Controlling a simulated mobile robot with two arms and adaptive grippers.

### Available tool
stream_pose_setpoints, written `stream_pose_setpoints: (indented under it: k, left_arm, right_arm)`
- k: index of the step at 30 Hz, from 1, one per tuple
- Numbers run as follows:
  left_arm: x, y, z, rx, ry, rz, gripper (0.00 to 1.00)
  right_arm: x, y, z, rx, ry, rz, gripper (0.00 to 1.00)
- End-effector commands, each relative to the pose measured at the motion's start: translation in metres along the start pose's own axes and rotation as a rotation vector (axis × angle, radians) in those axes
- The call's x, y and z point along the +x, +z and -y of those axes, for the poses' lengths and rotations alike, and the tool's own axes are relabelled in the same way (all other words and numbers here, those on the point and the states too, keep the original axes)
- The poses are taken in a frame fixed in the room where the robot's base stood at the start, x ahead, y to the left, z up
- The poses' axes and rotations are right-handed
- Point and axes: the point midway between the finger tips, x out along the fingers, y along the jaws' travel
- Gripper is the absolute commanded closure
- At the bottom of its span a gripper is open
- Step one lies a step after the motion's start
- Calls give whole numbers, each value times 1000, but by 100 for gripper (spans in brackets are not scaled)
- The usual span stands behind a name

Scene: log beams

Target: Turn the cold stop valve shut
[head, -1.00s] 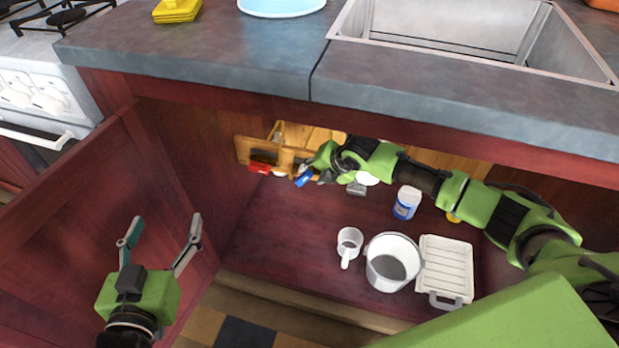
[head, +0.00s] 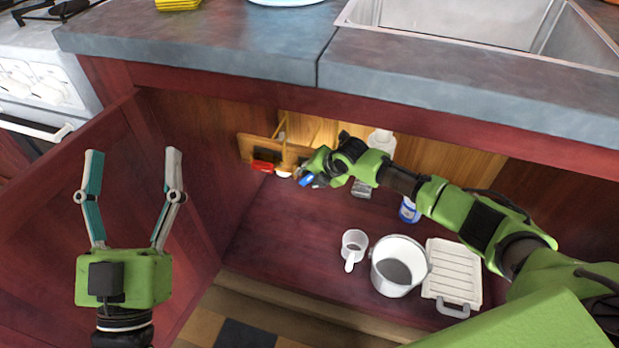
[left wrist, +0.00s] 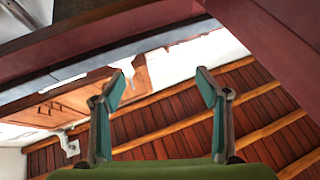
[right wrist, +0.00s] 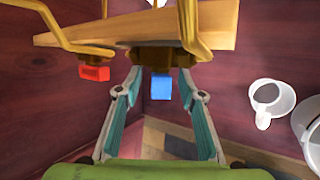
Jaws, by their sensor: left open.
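The cold stop valve has a blue handle (head: 307,180), which hangs below a wooden board (head: 246,149) inside the sink cabinet. In the right wrist view the blue handle (right wrist: 161,87) sits between the fingertips of my right gripper (right wrist: 160,78), with gaps on both sides. The right fingers are apart. In the head view the right gripper (head: 314,170) partly covers the valve. A red handle (right wrist: 95,72) hangs left of the blue one; it also shows in the head view (head: 263,166). My left gripper (head: 132,165) is open and empty, outside by the cabinet door.
Yellow pipes (right wrist: 200,35) rise close around the valves. The open door (head: 100,210) is at left, the countertop (head: 440,75) above.

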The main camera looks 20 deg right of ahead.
Motion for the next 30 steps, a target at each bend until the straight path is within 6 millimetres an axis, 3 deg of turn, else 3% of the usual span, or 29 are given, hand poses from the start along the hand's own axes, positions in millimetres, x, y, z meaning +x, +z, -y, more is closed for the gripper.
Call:
stream_pose_setpoints:
  k: [9,14,24,30]
  left_arm:
    - [0,-3,0,-1,1,-13,32]
    - [0,-3,0,-1,1,-12,32]
    - [1,0,0,0,0,2,32]
    - [0,21,3,4,-5,109,32]
  right_arm:
    - [1,0,0,0,0,0,64]
    - [1,0,0,0,0,0,100]
    - [0,0,0,-2,-8,-1,100]
    - [0,0,-2,-12,-36,0,100]
